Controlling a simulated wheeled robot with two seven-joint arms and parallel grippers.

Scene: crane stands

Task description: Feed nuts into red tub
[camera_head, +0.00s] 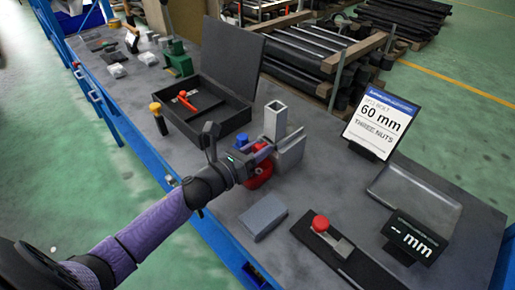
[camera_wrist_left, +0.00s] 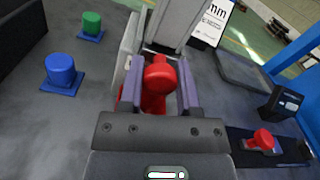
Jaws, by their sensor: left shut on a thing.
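My left gripper (camera_head: 262,150) is shut on a red round-topped piece (camera_wrist_left: 159,73), next to the upright grey square tube (camera_head: 275,120) and a grey block (camera_head: 290,152). More red (camera_head: 258,175) shows below the gripper; I cannot tell whether it is the red tub or part of the held piece. A blue round piece on a blue square plate (camera_wrist_left: 60,72) and a green one (camera_wrist_left: 91,24) stand to the left in the left wrist view. I make out no nuts. My right gripper is in neither view.
A sign (camera_head: 380,122) reads 60 mm, three nuts. A display (camera_head: 410,238) shows dashes and mm. A black fixture with a red knob (camera_head: 320,224), a grey block (camera_head: 264,217) and a clear tray (camera_head: 415,200) lie at right. An open black case (camera_head: 205,115) stands behind.

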